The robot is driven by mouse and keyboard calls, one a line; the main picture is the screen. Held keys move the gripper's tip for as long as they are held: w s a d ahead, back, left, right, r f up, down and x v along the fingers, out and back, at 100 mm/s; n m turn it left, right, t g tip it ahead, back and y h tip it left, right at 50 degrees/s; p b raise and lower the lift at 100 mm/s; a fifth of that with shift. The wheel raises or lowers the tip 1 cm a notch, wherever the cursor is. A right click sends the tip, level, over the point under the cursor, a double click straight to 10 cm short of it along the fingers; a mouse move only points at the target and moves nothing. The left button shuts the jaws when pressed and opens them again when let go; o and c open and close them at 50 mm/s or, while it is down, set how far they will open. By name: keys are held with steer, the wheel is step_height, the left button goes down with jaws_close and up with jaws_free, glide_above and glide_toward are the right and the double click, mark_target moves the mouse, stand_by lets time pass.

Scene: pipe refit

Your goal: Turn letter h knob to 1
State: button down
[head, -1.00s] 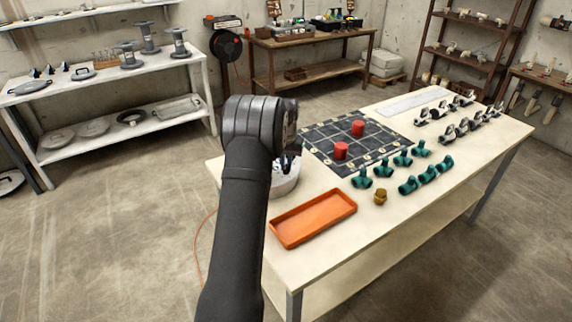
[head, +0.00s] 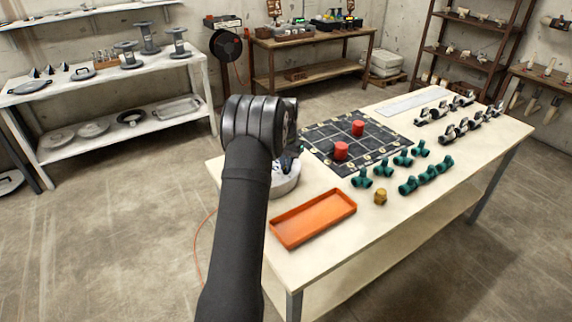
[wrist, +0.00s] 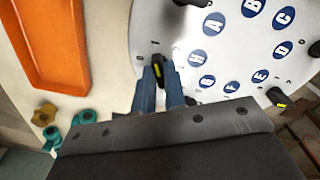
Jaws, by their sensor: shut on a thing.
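A round white dial plate (wrist: 225,60) with blue letter discs and black knobs fills the upper right of the wrist view. In the head view the plate (head: 285,185) is partly hidden behind my arm. My gripper (wrist: 160,82) is shut on a small black knob (wrist: 157,67) at the plate's left side. The knob has a yellow mark and sits beside the blue letter H disc (wrist: 197,57). The fingers cover part of the knob, so its exact setting is hard to read. Small printed marks stand just above it. The letter A disc (wrist: 213,24) is nearby.
Another black knob with a yellow mark (wrist: 277,97) is at the plate's lower right. An orange tray (head: 312,218), a brass fitting (head: 380,197) and several green fittings (head: 408,185) lie on the table. Two red cylinders stand on a dark grid mat (head: 325,135).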

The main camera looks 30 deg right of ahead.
steer(key=c, duration=1.5)
jaws_free()
step_height(320, 180, up, 18)
steer(key=shift+f, duration=0.25)
steer(key=shift+f, duration=0.1)
step_height(320, 180, down, 17)
steer(key=shift+f, duration=0.15)
